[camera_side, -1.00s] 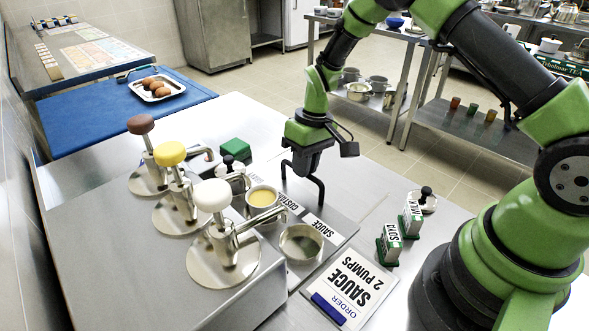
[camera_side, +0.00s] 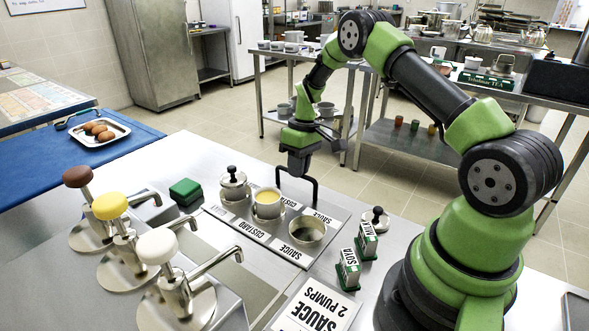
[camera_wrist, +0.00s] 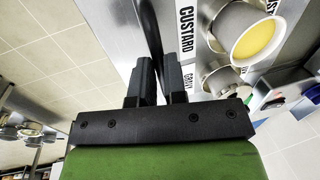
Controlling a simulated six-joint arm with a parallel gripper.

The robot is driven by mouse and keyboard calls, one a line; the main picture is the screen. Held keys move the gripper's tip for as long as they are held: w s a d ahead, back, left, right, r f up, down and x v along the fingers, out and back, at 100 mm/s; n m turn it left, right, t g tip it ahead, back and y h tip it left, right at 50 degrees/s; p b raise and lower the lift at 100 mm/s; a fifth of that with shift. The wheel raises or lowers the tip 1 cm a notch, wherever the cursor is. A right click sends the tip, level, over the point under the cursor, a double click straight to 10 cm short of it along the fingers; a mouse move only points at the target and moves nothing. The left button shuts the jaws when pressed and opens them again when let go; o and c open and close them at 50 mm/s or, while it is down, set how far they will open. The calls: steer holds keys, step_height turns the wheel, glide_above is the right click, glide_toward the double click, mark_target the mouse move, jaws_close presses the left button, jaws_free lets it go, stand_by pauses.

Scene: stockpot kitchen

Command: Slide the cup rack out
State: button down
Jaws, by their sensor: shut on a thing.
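The cup rack (camera_side: 335,223) is a flat metal tray with SAUCE and CUSTARD labels. It lies on the counter, clear of the pump spouts. It holds a cup of yellow custard (camera_side: 268,207), an open metal cup (camera_side: 306,233) and a lidded pot with a black knob (camera_side: 233,186). Its black bar handle (camera_side: 314,190) stands up at the far edge. My gripper (camera_side: 299,170) is shut on this handle from above. In the wrist view the handle (camera_wrist: 150,30) runs between my fingers (camera_wrist: 160,75), and the custard cup (camera_wrist: 245,38) is to their right.
Three pumps with brown (camera_side: 77,177), yellow (camera_side: 109,206) and white (camera_side: 156,246) knobs stand left of the rack. A green block (camera_side: 185,192) is near its left end. SOYA (camera_side: 348,272) and MILK (camera_side: 366,243) cartons and an order card (camera_side: 315,308) are on the right.

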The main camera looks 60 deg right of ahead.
steer(key=c, duration=1.2)
jaws_free()
steer(key=shift+o, duration=0.2)
step_height(320, 180, up, 10)
steer(key=d, duration=0.2)
steer(key=shift+a, duration=0.1)
steer(key=s+a+r+m+t+h, duration=0.1)
steer(key=s+a+r+t, duration=0.15)
steer(key=a+r, duration=0.35)
steer(key=s+a+r+m+t, duration=0.1)
steer(key=s+a+r, duration=0.25)
steer(key=r, duration=0.45)
steer(key=s+a+r+m+t, duration=0.1)
steer(key=s+a+t, duration=0.1)
steer(key=s+a, duration=0.2)
steer(key=s+a+r+m+t, duration=0.1)
steer(key=s+a, duration=0.4)
steer(key=s, duration=0.6)
steer(key=shift+t+y, duration=0.35)
steer(key=shift+y, duration=0.05)
